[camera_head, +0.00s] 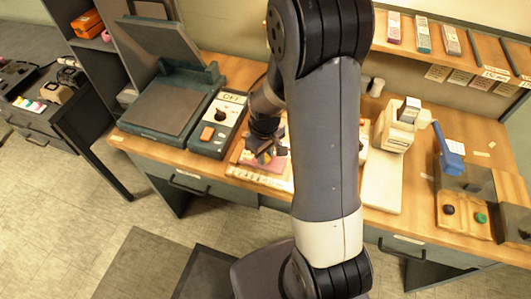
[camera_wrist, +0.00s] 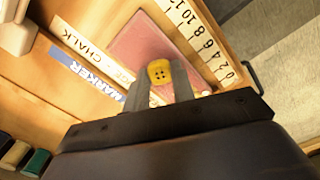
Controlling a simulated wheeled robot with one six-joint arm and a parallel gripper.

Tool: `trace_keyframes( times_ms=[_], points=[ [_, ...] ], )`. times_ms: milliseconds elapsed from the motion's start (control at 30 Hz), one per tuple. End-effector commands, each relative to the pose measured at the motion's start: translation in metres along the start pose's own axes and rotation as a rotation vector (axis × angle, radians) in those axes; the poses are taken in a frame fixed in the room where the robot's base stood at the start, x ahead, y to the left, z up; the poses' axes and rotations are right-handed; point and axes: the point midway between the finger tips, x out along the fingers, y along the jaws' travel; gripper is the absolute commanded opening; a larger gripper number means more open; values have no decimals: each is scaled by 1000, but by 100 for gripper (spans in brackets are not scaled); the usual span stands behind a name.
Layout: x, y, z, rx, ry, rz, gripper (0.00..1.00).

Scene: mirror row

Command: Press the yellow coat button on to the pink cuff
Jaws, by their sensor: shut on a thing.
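The yellow coat button (camera_wrist: 159,72) shows in the wrist view between the tips of my gripper (camera_wrist: 159,88), which is shut on it. Its face with small holes is visible. The pink cuff (camera_wrist: 138,42) lies flat just beyond the button in the wrist view. I cannot tell whether the button touches it. In the head view my gripper (camera_head: 266,150) points down over the desk at the pink cuff (camera_head: 276,164), part of which shows beside the fingers. The button is hidden there by the gripper.
A ruler (camera_wrist: 196,38) and strips lettered CHALK (camera_wrist: 82,45) and MARKER (camera_wrist: 85,78) lie beside the cuff. In the head view, a control box marked OFF (camera_head: 219,122) and a dark press-like machine (camera_head: 172,105) stand left; a cream device (camera_head: 397,125) and blue-handled tool (camera_head: 448,152) stand right.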

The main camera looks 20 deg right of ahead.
Motion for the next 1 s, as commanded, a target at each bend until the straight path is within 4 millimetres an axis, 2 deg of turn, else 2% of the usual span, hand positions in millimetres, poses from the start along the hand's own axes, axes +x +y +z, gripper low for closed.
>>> trace_keyframes(
  times_ms=[233,267,567,833,1000],
  points=[
    [0,0,0,0,-1,0,6],
    [0,0,0,0,-1,0,25],
    [0,0,0,0,0,0,49],
    [-1,0,0,0,0,0,49],
    [-16,0,-1,0,3,2,49]
  ],
)
